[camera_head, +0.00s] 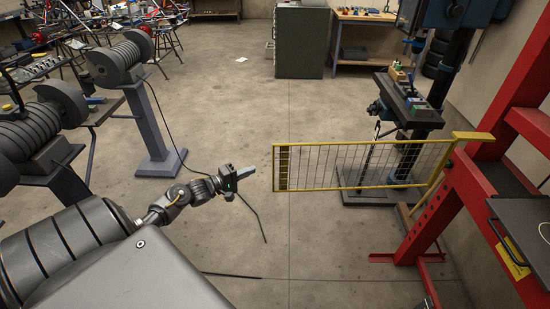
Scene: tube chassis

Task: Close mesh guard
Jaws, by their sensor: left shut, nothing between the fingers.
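The mesh guard (360,167) is a yellow-framed wire panel at the middle right of the head view. It reaches left from a yellow bracket (473,136) on the red press frame (443,207) and stands out over the floor. Its free left end has a yellow and dark strip (283,168). My left gripper (246,172) is shut and empty. It appears just left of the guard's free end, with a small gap between them in the picture. My right gripper is not in view.
A drill press table (408,100) stands behind the guard. A bench grinder on a grey pedestal (158,125) is at the left. A dark panel with a handle (525,228) is at the right edge. The floor (340,250) in front of the guard is mostly clear.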

